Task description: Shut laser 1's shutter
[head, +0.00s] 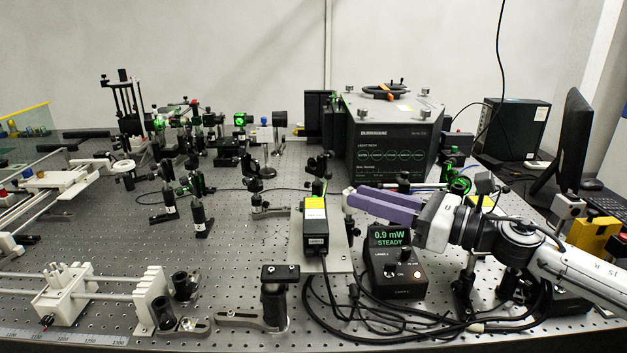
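A black box-shaped laser head (315,238) with a yellow and white label on top stands on a light plate at the centre; the lettering on its near face is too small to read surely. A small dark mount with a green tint (318,186) stands just beyond its far end; I cannot make out a shutter or its position. A black controller (397,277) to the right reads "0.9 mW STEADY" in green. My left gripper is not in view.
Black cables (345,310) loop in front of the laser head and controller. A dark post clamp (273,297) stands at the front. Optics mounts crowd the back left, and a large black instrument (392,150) stands behind.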

